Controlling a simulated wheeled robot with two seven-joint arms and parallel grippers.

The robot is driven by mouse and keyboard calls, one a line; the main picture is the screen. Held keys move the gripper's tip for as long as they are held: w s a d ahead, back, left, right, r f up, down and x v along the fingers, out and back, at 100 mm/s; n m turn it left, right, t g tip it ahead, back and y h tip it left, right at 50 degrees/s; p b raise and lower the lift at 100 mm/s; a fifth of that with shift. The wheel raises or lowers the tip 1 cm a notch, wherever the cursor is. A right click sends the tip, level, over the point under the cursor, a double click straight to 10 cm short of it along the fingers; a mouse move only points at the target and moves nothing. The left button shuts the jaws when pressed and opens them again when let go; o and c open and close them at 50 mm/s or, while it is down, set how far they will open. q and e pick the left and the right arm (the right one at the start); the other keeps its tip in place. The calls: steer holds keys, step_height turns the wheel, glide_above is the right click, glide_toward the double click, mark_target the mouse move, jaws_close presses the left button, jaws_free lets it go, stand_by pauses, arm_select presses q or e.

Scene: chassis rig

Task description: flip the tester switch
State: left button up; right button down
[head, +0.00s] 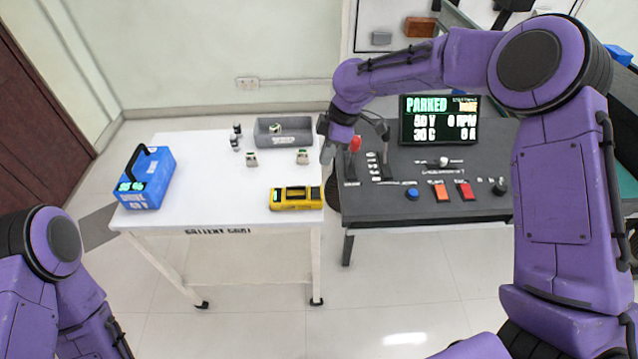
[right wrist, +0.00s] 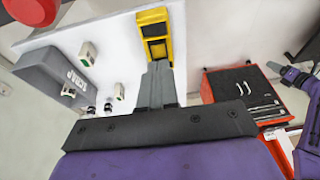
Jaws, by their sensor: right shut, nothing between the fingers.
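The yellow tester (head: 296,197) lies near the front right corner of the white cart (head: 215,205). It has dark panels on top; its switch is too small to make out. My right gripper (head: 326,152) is above the gap between the cart's right edge and the grey console, behind the tester in the head view and apart from it. In the right wrist view, its fingers (right wrist: 158,84) are shut together and empty, and the tester (right wrist: 155,36) shows just beyond their tips. A purple arm end of mine (right wrist: 280,68), likely the left, shows small at the right there.
A blue battery box (head: 146,178), a grey scrap tray (head: 283,131) and several small parts stand on the cart. The grey console (head: 375,207) at right carries a red knob (head: 355,143), levers, buttons and a screen (head: 438,120). A red tool cabinet (right wrist: 240,90) shows in the wrist view.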

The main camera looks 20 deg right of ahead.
steer(key=p, duration=0.3)
glide_toward(315, 195)
steer(key=x, duration=0.5)
steer(key=shift+w+a, duration=0.1)
steer(key=shift+a, duration=0.05)
steer(key=shift+f, duration=0.55)
steer(key=shift+a+f, duration=0.1)
